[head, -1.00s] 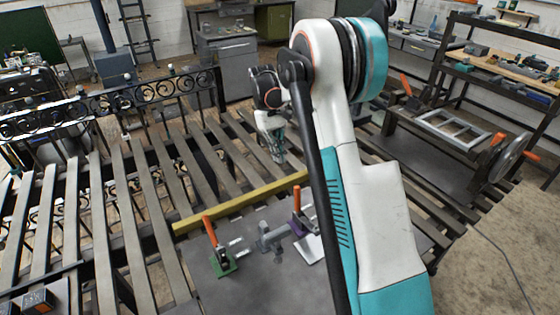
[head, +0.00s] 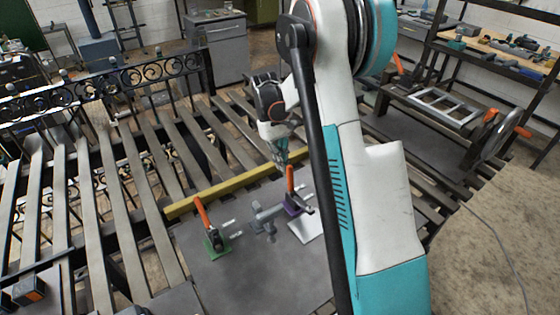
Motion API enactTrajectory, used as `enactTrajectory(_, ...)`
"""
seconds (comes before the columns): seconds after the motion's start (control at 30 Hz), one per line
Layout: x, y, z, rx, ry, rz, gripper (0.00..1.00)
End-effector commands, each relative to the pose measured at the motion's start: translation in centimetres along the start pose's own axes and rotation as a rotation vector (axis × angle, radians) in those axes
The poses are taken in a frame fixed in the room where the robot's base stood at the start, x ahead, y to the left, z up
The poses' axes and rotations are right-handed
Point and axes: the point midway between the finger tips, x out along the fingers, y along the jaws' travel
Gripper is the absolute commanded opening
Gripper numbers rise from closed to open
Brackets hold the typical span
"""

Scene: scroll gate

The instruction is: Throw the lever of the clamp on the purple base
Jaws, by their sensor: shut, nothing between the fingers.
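A grey metal fitting (head: 264,220) lies between the two clamps. A yellow bar (head: 222,195) runs behind them across the slatted bench. A scroll gate panel (head: 105,88) stands at the back left. The front of the grey plate (head: 265,275) is clear.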

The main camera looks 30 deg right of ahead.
Motion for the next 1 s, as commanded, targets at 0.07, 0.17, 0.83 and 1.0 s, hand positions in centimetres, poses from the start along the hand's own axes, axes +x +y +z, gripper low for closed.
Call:
enactTrajectory(0.07, 0.0, 0.0, 0.0, 0.000, 0.000, 0.000, 0.00)
enactTrajectory(0.17, 0.0, 0.0, 0.0, 0.000, 0.002, 0.000, 0.00)
enactTrajectory(0.83, 0.1, 0.0, 3.6, 0.001, 0.405, -0.001, 0.00)
enactTrajectory(1.0, 0.4, 0.0, 4.9, 0.001, 0.416, 0.000, 0.00)
